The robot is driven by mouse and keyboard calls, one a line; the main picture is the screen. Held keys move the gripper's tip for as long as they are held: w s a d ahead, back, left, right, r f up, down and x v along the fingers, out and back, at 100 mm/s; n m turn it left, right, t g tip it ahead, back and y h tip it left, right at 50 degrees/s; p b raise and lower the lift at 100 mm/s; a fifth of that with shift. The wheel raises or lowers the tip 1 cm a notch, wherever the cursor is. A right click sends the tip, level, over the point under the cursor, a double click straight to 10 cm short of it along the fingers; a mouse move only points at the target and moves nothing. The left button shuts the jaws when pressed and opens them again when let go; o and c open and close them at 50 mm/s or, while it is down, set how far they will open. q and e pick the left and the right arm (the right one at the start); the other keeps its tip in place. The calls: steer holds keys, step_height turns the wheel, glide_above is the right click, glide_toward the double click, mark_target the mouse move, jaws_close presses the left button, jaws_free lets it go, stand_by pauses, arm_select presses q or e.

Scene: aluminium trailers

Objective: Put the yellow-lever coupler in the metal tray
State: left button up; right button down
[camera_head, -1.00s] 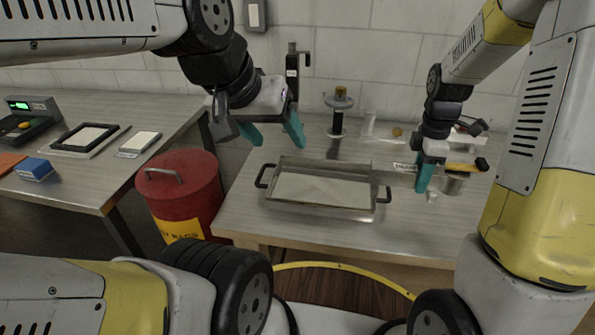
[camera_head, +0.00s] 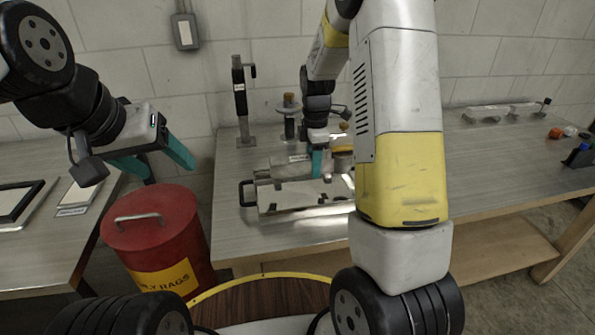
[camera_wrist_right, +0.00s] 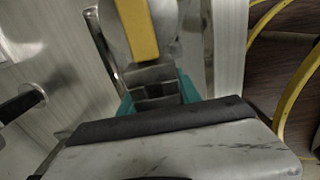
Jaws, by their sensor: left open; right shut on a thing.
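The yellow-lever coupler shows in the right wrist view as a bright yellow lever (camera_wrist_right: 138,28) on a rounded grey metal body. My right gripper (camera_head: 317,165) is shut on the coupler; its teal fingers (camera_wrist_right: 158,95) also show in the wrist view. In the head view the coupler's silver body (camera_head: 290,166) lies over the metal tray (camera_head: 262,207); I cannot tell whether it touches the tray. My right arm hides the tray's right end. My left gripper (camera_head: 170,170) is open and empty, up near the red bin.
The red bin (camera_head: 150,225) stands in the gap left of the bench. Bench right of my arm is mostly clear.

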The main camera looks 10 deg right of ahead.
steer(key=shift+f, duration=3)
steer(key=shift+f, duration=0.1)
steer(key=c, duration=0.8)
jaws_free()
steer(key=shift+c, duration=0.2)
